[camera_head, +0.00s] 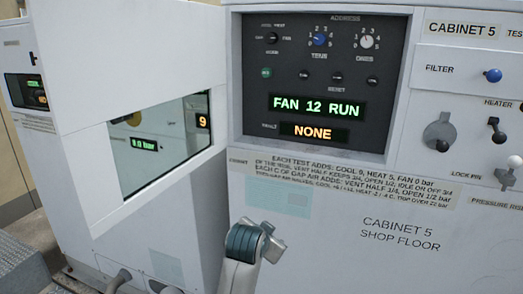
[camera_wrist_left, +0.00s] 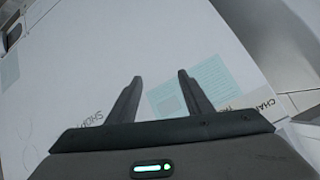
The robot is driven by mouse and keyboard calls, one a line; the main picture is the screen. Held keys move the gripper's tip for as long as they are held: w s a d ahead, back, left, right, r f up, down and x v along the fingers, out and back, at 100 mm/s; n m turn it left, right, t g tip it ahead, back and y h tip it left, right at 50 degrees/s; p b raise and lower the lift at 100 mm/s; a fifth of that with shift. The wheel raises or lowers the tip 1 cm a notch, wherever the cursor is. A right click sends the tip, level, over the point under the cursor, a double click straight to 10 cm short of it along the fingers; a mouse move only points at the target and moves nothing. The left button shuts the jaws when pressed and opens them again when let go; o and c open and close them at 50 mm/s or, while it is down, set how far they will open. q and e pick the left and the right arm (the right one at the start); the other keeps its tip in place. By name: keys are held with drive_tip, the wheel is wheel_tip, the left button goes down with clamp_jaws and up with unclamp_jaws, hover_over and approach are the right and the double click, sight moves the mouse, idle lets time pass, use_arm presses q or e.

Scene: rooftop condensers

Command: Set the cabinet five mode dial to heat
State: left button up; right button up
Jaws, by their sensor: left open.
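The cabinet five mode dial (camera_head: 273,38) is a small dark knob at the upper left of the black control panel (camera_head: 400,75), with small labels around it. Its pointer is too small to read. The green display (camera_head: 317,107) reads FAN 12 RUN, and the amber display (camera_head: 313,131) below reads NONE. My left gripper (camera_head: 274,244) is low in front of the white cabinet front, well below the dial. In the left wrist view its two dark fingers (camera_wrist_left: 160,76) are apart with nothing between them. My right gripper is in neither view.
Beside the dial are the blue tens knob (camera_head: 320,40) and white ones knob (camera_head: 366,41). A green button (camera_head: 265,73) sits under the dial. At right are a blue filter knob (camera_head: 493,75) and heater lever (camera_head: 497,130). A mirror-like window (camera_head: 165,140) is at left.

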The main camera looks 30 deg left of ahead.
use_arm(q)
drive_tip(key=w+a+r+n+t+y, duration=0.1)
drive_tip(key=w+a+r+t, duration=0.2)
drive_tip(key=r, duration=1)
drive_tip(key=w+a+r, duration=0.3)
drive_tip(key=w+r, duration=0.1)
drive_tip(key=r, duration=0.8)
drive_tip(key=s+a+r+t, duration=0.1)
drive_tip(key=s+r+t, duration=0.1)
drive_tip(key=r, duration=1.1)
drive_tip(key=s+a+r+t, duration=0.2)
drive_tip(key=r, duration=1.2)
drive_tip(key=shift+s+a+n, duration=0.2)
drive_tip(key=shift+a+n, duration=0.1)
drive_tip(key=shift+w+r, duration=0.1)
drive_tip(key=shift+w, duration=0.1)
drive_tip(key=p, duration=0.9)
approach(270, 37)
drive_tip(key=x, duration=0.7)
drive_tip(key=shift+w, duration=0.2)
drive_tip(key=shift+w+a+p, duration=0.1)
drive_tip(key=shift+w+p, duration=0.25)
drive_tip(key=shift+w, duration=0.2)
